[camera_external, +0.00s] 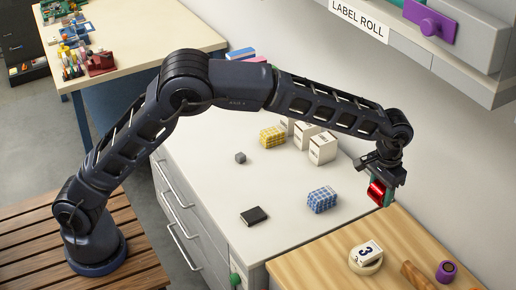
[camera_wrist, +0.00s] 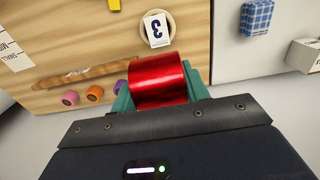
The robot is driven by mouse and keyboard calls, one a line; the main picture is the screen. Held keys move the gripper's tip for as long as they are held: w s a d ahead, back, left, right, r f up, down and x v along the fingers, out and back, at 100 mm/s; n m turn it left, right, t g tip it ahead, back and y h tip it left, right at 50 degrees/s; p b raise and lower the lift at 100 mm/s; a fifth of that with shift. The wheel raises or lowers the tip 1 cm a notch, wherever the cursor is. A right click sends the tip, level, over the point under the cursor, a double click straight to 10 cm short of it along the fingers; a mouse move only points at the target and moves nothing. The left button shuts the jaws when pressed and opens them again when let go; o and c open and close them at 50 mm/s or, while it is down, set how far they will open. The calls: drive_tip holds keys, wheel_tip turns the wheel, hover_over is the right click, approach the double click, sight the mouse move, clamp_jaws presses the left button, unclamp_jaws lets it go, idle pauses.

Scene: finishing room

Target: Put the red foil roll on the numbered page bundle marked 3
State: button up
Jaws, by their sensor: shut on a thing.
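The red foil roll (camera_external: 377,193) is a shiny red cylinder held between the green fingers of my gripper (camera_external: 384,193). It shows large in the wrist view (camera_wrist: 157,83), with my gripper (camera_wrist: 160,92) shut on it. The roll is in the air, above the edge of the wooden board. The page bundle marked 3 (camera_external: 367,251) is a small white block with a dark 3, on a round pale base on the wooden board. In the wrist view the bundle (camera_wrist: 156,29) lies just beyond the roll, apart from it.
On the wooden board (camera_external: 312,261) are a purple roll (camera_external: 446,271) and a brown wooden rod (camera_external: 416,276). The white counter (camera_external: 283,205) holds a blue checked block (camera_external: 322,199), a yellow block (camera_external: 272,137), white boxes (camera_external: 322,148) and a black block (camera_external: 254,216). A shelf (camera_external: 415,45) overhangs at upper right.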

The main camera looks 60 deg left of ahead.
sight(364, 247)
drive_tip(key=shift+s+d+f, duration=0.1)
drive_tip(key=shift+d+f, duration=0.05)
drive_tip(key=shift+d, duration=0.15)
wheel_tip(364, 247, down, 20)
drive_tip(key=shift+r, duration=0.2)
drive_tip(key=shift+f, duration=0.1)
drive_tip(key=o, duration=1)
